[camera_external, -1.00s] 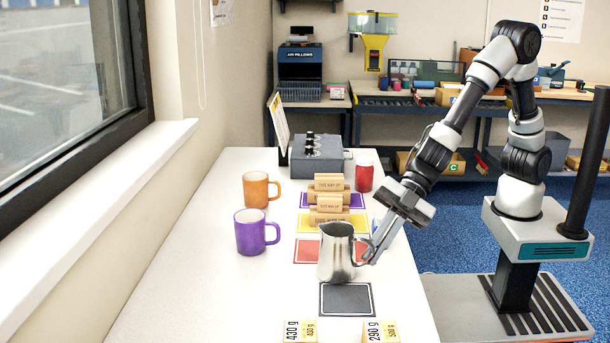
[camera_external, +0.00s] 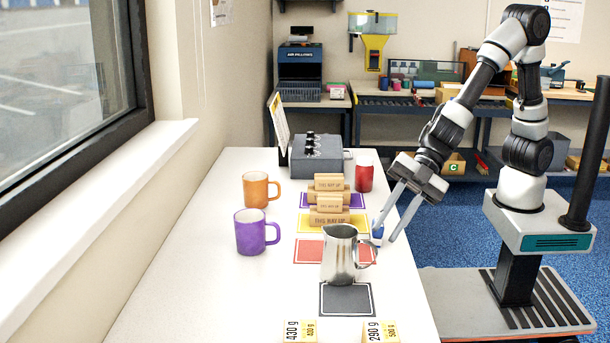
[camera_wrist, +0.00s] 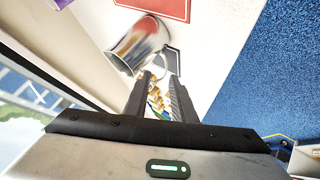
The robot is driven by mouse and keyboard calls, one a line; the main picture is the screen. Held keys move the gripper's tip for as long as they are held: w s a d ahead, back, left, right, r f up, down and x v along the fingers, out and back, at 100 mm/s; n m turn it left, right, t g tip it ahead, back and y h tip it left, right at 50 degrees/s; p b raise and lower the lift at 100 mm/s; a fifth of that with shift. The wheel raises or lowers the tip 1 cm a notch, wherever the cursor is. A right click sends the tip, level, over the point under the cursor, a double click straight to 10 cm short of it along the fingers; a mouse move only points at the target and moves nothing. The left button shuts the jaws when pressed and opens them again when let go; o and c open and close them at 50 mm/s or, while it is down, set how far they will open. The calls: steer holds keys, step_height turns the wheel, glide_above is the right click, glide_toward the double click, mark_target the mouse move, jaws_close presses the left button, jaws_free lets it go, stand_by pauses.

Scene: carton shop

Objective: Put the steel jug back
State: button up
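The steel jug (camera_external: 340,254) stands upright on the white table, its base at the back edge of the dark grey mat (camera_external: 347,299) and in front of the red mat (camera_external: 308,251). Its handle points right. My gripper (camera_external: 386,236) is open and empty, to the right of the jug and apart from its handle. In the wrist view the jug (camera_wrist: 138,45) lies beyond the open fingertips (camera_wrist: 161,77), with the handle towards them.
A purple mug (camera_external: 250,232) and an orange mug (camera_external: 256,190) stand left. Wooden blocks (camera_external: 329,205) sit on the yellow and purple mats. A red can (camera_external: 364,175) and a grey box with knobs (camera_external: 316,158) are behind. Weight cards (camera_external: 300,331) stand at the front.

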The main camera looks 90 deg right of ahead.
steer(key=s+d+r+m+t+h+p, duration=0.1)
steer(key=d+r+m+h, duration=0.35)
steer(key=d, duration=0.65)
steer(key=s+d+r+m+t+h+p, duration=0.15)
steer(key=d+r+m, duration=0.45)
steer(key=d, duration=0.6)
steer(key=s+d+r+m+g, duration=0.1)
steer(key=s+d+m+g, duration=0.1)
steer(key=s, duration=0.6)
steer(key=s+d+r+m+g+h, duration=0.1)
steer(key=s+d+m, duration=0.3)
steer(key=s, duration=0.4)
steer(key=shift+d+r+g, duration=0.2)
steer(key=shift+r+g, duration=0.15)
steer(key=shift+g, duration=0.2)
